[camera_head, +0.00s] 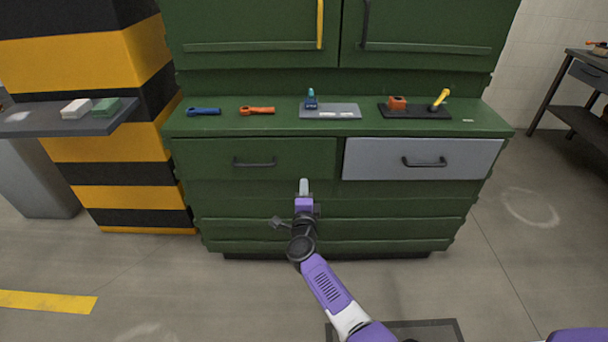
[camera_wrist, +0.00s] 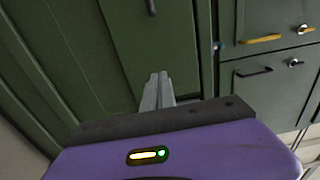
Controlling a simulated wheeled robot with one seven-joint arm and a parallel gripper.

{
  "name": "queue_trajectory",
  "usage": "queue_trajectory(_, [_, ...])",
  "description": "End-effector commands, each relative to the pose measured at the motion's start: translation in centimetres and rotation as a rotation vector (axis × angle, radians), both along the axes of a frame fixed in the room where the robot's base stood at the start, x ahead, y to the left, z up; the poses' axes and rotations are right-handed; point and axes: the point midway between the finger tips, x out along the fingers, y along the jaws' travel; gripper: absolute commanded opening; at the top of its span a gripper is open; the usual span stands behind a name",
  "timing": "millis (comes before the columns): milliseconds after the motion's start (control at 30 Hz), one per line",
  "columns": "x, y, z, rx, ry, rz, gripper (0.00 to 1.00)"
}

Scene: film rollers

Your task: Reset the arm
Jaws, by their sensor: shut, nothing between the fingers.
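My gripper (camera_head: 304,187) is at the end of my purple arm, in front of the green cabinet (camera_head: 250,219) and just below its worktop. It is shut and empty. In the wrist view my gripper (camera_wrist: 158,84) shows its two grey fingers together, with dark green cabinet panels behind them. My arm reaches up from the bottom of the head view, bent at a dark joint.
The cabinet worktop holds a blue tool (camera_head: 204,111), an orange tool (camera_head: 257,110), a grey tray (camera_head: 345,113) and a black tray (camera_head: 432,112). A striped pillar (camera_head: 100,150) with a shelf (camera_head: 30,124) stands left. Floor at right is mostly clear.

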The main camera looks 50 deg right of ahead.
Motion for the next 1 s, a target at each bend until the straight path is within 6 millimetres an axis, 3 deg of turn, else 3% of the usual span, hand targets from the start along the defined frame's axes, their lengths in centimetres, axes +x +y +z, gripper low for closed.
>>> queue_trajectory(200, [-1.6, 2.1, 0.1, -0.001, 0.001, 0.001, 0.0])
queue_trajectory(633, [-1.6, 2.7, 0.1, -0.022, 0.023, 0.015, 0.0])
queue_trajectory(800, [-0.3, 3.6, 4.3, -0.16, 0.047, 0.066, 0.0])
queue_trajectory(1000, [-2.7, 8.3, 8.0, -0.425, 0.164, 0.169, 0.0])
